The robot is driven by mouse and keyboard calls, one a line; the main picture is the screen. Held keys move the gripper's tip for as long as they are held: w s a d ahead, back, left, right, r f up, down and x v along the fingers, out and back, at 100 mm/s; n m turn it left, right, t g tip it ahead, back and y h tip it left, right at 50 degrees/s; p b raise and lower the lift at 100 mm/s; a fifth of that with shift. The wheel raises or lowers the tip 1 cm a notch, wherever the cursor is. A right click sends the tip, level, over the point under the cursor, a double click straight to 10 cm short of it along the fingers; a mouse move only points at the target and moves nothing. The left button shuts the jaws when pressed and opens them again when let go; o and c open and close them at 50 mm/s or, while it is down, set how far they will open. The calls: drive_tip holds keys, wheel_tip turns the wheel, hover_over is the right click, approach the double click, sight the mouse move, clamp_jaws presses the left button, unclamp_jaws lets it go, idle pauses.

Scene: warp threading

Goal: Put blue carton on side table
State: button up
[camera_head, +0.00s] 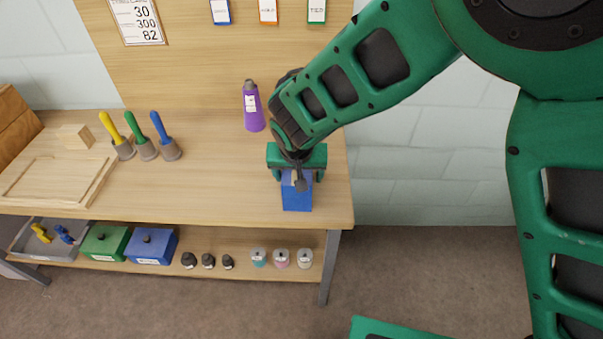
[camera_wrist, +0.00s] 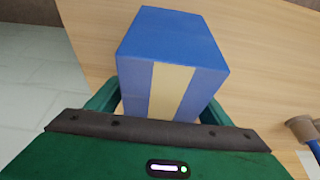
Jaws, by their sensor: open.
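The blue carton (camera_head: 297,196) stands on the wooden workbench (camera_head: 225,190) near its right end. In the wrist view the carton (camera_wrist: 165,45) is a blue box with a tan stripe down one face. My gripper (camera_head: 297,172) is over the carton from above. In the wrist view its green fingers lie on both sides of the carton, and the jaws are open. Whether a finger touches the carton cannot be told. The fingertips are largely hidden. No separate side table can be made out with certainty.
A purple bottle (camera_head: 253,106) stands just left of my arm. Yellow, green and blue handled tools (camera_head: 145,145) and a wooden tray (camera_head: 55,183) are at the left. The lower shelf holds a green box (camera_head: 105,242), a blue box (camera_head: 151,246), weights and small jars. Bench space left of the carton is clear.

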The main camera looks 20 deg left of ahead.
drive_tip(key=shift+r, duration=0.15)
drive_tip(key=v, duration=1.2)
drive_tip(key=shift+d, duration=0.1)
